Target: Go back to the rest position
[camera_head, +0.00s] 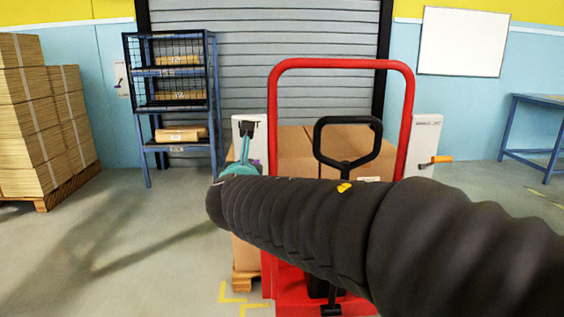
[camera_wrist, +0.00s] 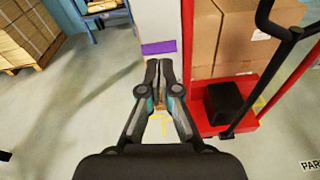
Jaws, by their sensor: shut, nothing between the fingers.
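My gripper (camera_head: 246,128) shows small in the head view, beyond the far end of my black-sleeved arm and in front of a white upright box (camera_head: 237,126). In the wrist view my gripper (camera_wrist: 161,68) has its two dark fingers together, with nothing held. It points toward the lower part of the white box, which has a purple band (camera_wrist: 159,47). The fingers appear to be in the air, left of the red pallet truck (camera_wrist: 243,127). My arm hides part of the truck and its load in the head view.
The red truck frame (camera_head: 273,100) and its black handle (camera_head: 318,140) stand close beside my arm. Brown cartons (camera_head: 296,150) stand behind them. A blue shelf (camera_head: 141,110) and stacked cardboard (camera_head: 25,120) are at left. Floor (camera_head: 120,250) at left is clear.

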